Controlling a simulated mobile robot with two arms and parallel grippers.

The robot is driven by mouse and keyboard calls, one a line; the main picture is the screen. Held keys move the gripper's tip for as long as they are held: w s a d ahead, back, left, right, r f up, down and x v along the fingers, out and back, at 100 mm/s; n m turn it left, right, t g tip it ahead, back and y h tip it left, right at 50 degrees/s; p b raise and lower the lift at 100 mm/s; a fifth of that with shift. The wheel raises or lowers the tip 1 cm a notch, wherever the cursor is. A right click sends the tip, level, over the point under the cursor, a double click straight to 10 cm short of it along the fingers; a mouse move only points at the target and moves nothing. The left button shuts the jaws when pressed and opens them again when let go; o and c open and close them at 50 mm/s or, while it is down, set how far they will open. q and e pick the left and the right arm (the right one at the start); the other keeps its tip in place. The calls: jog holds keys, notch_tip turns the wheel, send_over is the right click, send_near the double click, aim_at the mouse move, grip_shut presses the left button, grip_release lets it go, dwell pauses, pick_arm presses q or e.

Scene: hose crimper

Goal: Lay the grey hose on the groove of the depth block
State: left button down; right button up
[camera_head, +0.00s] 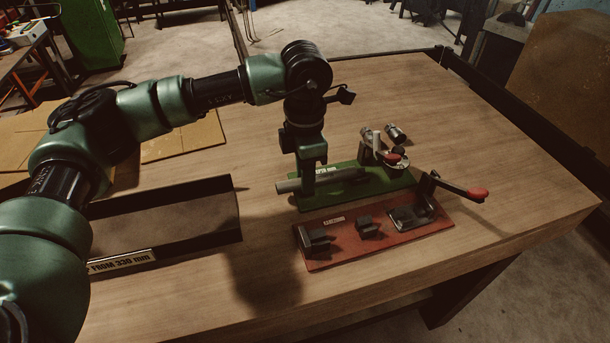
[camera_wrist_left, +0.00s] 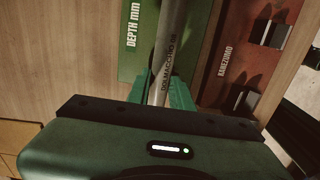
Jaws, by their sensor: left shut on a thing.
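My left gripper (camera_head: 308,186) points down over the green depth board (camera_head: 380,202) and is shut on the grey hose (camera_head: 290,186). The hose lies roughly level, running left to right along the board, and its left end sticks out past the board's left edge. In the left wrist view the printed hose (camera_wrist_left: 172,40) passes between the green fingertips (camera_wrist_left: 180,95), beside the "DEPTH mm" label (camera_wrist_left: 134,25). The gripper and hose hide much of the groove; I cannot tell whether the hose touches it. My right gripper is not in view.
A red board (camera_head: 340,250) with metal blocks and a red-handled lever (camera_head: 476,193) lies in front of the green one. A dial and metal cylinders (camera_head: 395,135) stand at the green board's right end. A dark open tray (camera_head: 165,215) is at left. The table's right side is clear.

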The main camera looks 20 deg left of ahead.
pick_arm(q)
jog(key=shift+s+f, duration=0.3)
jog(key=shift+f, duration=0.25)
jog(key=c, duration=1.2)
grip_release()
jog(key=shift+o, duration=0.2)
jog(key=shift+w+d+r+p, duration=0.1)
jog(key=shift+r+p, duration=0.15)
jog(key=shift+r, duration=0.4)
jog(key=shift+w+d+r+p, duration=0.1)
jog(key=shift+r+p, duration=0.15)
jog(key=shift+r, duration=0.4)
jog(key=shift+w+a+r+p, duration=0.1)
jog(key=shift+r+p, duration=0.6)
jog(key=shift+r, duration=0.75)
jog(key=shift+a+r+p, duration=0.1)
jog(key=shift+r+p, duration=0.6)
jog(key=shift+r, duration=0.75)
